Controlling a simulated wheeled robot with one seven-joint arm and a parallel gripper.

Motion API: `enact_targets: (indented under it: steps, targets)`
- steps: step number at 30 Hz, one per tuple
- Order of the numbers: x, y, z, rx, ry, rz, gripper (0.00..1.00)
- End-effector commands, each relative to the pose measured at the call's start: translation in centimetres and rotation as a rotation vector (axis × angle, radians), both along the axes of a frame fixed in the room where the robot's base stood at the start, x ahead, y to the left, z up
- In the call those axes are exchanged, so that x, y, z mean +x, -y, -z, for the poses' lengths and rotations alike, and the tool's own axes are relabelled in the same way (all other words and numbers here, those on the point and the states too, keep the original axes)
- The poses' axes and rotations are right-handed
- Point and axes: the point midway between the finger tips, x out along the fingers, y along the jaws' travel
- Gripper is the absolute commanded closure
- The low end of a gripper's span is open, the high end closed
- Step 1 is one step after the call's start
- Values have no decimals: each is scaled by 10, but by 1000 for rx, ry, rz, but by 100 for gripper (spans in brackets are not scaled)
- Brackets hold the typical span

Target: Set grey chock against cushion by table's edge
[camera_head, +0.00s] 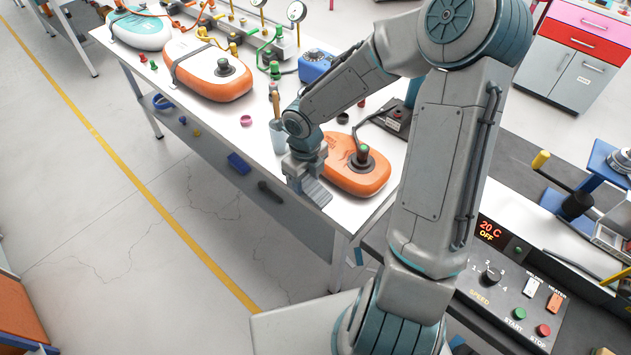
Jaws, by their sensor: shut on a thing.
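My gripper (303,168) points down over the white table's (235,140) front edge, shut on the grey chock (316,192). The chock is a ribbed grey piece below the jaws, at the left side of the nearest orange cushion (350,180). I cannot tell whether it touches the cushion or the table top. This cushion lies flat near the table's near corner, with a round dark valve and green cap on top. My gripper and forearm hide its left end. An orange and white cushion (205,82) and a teal and white cushion (138,32) lie farther back.
A cup with a brush (277,130) stands just behind my gripper. A blue box (315,66), a dark device with a cable (392,118) and small caps stand around. Hoses and gauges (296,12) line the back. A control panel (510,285) is at right.

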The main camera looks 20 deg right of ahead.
Motion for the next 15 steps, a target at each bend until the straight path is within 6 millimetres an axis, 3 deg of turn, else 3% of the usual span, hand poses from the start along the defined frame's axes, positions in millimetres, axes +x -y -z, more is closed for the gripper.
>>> enact_targets:
  steps: [6,15]
  targets:
    - [35,27,26,2,-1,2,78]
    - [45,36,47,-1,-2,0,78]
